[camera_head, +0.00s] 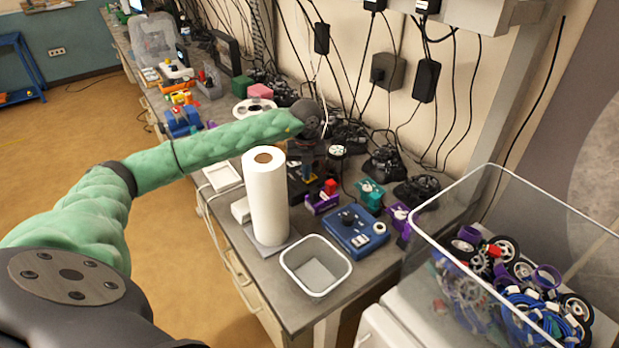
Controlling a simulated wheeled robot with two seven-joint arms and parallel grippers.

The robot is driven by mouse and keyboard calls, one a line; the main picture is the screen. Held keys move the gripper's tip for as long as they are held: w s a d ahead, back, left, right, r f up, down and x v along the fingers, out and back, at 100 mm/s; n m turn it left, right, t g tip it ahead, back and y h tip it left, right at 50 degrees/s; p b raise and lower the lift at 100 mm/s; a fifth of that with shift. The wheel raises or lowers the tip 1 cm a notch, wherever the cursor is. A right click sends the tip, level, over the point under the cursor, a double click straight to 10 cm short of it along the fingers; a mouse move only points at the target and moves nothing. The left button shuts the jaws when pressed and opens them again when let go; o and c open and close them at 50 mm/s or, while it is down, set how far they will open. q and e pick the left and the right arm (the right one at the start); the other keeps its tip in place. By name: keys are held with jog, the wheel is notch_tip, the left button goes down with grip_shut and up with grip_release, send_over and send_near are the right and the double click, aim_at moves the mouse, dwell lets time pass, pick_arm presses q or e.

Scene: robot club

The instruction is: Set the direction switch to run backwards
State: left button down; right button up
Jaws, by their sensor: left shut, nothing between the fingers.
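A blue control box (356,234) lies on the grey bench, right of the paper roll. It carries a black knob or switch (347,217) and a pale round knob (379,228). Which of these is the direction switch, and how it is set, is too small to tell. My left arm in its green sleeve reaches across from the left. My left gripper (310,177) points down behind the paper roll, to the upper left of the blue box and apart from it. It is shut and empty. My right gripper is not in view.
A white paper roll (268,197) stands close to the left gripper. An empty white tub (316,266) sits at the bench's front edge. A clear bin (487,232) of wheels stands at right. Black controllers (384,163), small purple and teal parts and hanging cables crowd the back.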

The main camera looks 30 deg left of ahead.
pick_arm(q)
jog(key=shift+r+p, duration=1)
jog(key=shift+r, duration=2.4)
